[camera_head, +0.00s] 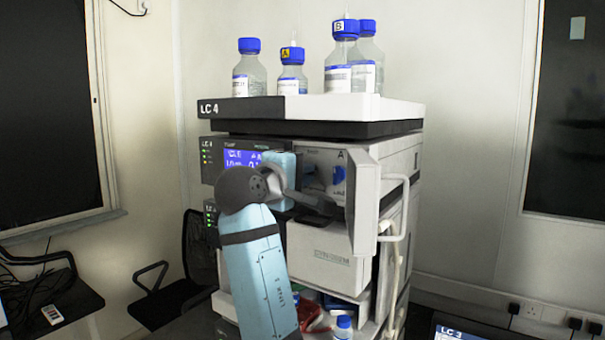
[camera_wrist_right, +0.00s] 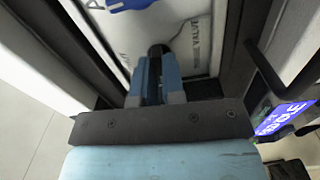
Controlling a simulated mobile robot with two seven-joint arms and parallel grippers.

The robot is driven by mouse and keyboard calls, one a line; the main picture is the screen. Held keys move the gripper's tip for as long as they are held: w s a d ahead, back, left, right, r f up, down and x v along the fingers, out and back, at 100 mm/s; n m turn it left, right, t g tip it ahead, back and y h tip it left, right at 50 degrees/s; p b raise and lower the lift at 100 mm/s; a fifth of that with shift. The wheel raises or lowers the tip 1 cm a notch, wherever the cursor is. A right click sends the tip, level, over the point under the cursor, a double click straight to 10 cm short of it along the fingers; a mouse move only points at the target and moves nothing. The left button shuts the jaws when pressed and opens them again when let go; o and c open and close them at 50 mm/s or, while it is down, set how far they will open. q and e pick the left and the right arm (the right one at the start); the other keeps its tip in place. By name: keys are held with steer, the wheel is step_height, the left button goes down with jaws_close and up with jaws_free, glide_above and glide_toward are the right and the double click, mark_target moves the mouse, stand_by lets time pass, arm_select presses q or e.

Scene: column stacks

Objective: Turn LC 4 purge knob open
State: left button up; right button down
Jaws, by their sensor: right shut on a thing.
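The LC 4 stack (camera_head: 262,108) stands in the middle of the head view, with its name on the top tray's front edge. The pump module's front door (camera_head: 362,200) is swung open to the right, baring a pale valve panel (camera_head: 320,160). My right gripper (camera_head: 328,203) reaches in from the left at the panel's lower part. In the right wrist view, its blue fingers (camera_wrist_right: 158,78) are shut around a dark round knob (camera_wrist_right: 158,50), which appears to be the purge knob. The fingers hide most of it, so its turn angle cannot be told. My left gripper is not in view.
A blue knob (camera_head: 338,174) sits on the panel above my gripper. Several blue-capped bottles (camera_head: 249,70) stand on top of the stack. A lit display (camera_head: 243,158) is left of the panel. The open door closely bounds the right side.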

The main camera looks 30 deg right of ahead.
steer(key=c, duration=1.2)
jaws_free()
steer(key=b+v, duration=0.4)
steer(key=v, duration=1)
steer(key=shift+w+d, duration=0.1)
